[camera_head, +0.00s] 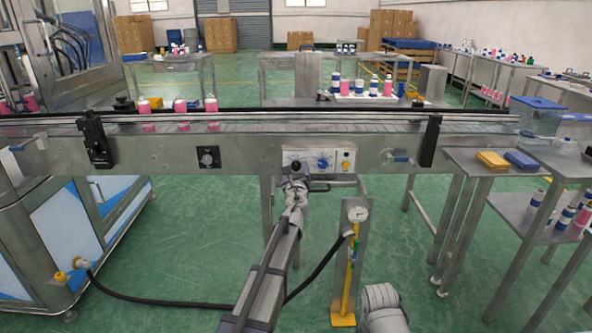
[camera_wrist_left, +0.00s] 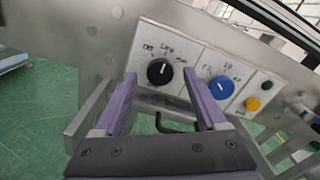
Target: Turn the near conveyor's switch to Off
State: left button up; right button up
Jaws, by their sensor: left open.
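The near conveyor's grey front (camera_head: 250,153) carries a white control panel (camera_head: 335,154). In the left wrist view the panel has a black rotary switch (camera_wrist_left: 160,71) with a white mark pointing up, roughly at the middle label. The left label seems to read Off; the lettering is blurred. My left gripper (camera_wrist_left: 160,77) is open, its purple fingers on either side of the switch in that view and apparently short of it. In the head view my left gripper (camera_head: 295,168) covers the panel's left end and hides most of the switch. My right gripper is out of view.
A gauge post (camera_head: 352,260) with a hose stands below.

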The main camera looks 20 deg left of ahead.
pick_arm(q)
jog(key=shift+w+a, duration=0.15)
jog(key=shift+w, duration=0.45)
grip_shut()
